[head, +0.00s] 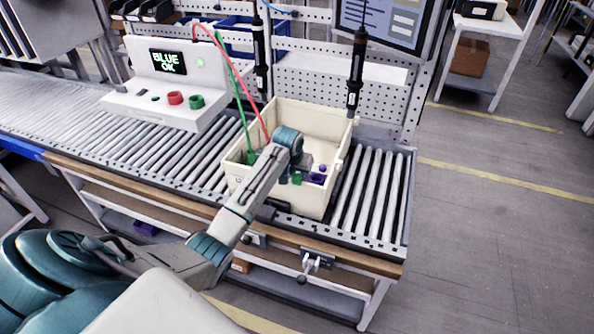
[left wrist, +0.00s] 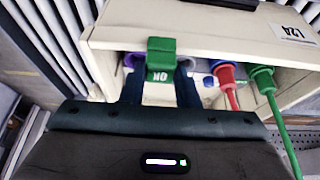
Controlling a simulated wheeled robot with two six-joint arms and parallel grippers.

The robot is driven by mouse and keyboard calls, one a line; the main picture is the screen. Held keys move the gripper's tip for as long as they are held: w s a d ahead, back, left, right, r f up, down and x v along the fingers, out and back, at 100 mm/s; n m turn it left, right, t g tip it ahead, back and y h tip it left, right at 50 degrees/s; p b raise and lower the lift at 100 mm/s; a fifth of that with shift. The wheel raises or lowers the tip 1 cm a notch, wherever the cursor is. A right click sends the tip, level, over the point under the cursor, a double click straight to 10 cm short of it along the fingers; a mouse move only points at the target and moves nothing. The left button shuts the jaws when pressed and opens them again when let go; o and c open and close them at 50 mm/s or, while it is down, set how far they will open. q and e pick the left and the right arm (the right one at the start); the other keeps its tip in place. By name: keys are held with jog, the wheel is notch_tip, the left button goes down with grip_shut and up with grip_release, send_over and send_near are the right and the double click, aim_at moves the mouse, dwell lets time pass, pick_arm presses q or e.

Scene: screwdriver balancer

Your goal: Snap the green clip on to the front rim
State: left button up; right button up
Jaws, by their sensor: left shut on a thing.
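The cream crate (head: 325,212) stands open on the roller conveyor; its wall also fills the upper left wrist view (left wrist: 215,36). My left gripper (head: 296,176) is over the crate's near right part. It is shut on the green clip (head: 297,180), a small block with white lettering in the left wrist view (left wrist: 161,58), held between both fingers. The clip overlaps the crate's rim in that view; I cannot tell whether it touches or grips it. A purple piece (head: 318,176) shows beside the clip. My right gripper is out of view.
A green plug (left wrist: 263,80) and a red plug (left wrist: 226,76) on cords are at the crate. Two dark screwdrivers (head: 356,70) (head: 260,50) hang above it. A white control box (head: 170,85) reads "BLUE OK". Rollers (head: 368,195) right of the crate are clear.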

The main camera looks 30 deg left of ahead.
pick_arm(q)
jog(key=shift+f, duration=0.45)
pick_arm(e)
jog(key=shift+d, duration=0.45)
pick_arm(q)
jog(key=shift+f, duration=0.1)
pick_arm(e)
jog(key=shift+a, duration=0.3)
pick_arm(q)
jog(key=shift+f, duration=0.2)
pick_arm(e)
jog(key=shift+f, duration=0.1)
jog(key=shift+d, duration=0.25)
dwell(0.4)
pick_arm(q)
jog(key=o, duration=1.1)
jog(key=shift+o, duration=0.2)
jog(key=a+b+v, duration=0.1)
jog(key=b+v, duration=0.2)
jog(key=v, duration=0.7)
jog(key=shift+s+d+r+b, duration=0.2)
jog(key=shift+d+r+b, duration=0.15)
jog(key=shift+d, duration=0.15)
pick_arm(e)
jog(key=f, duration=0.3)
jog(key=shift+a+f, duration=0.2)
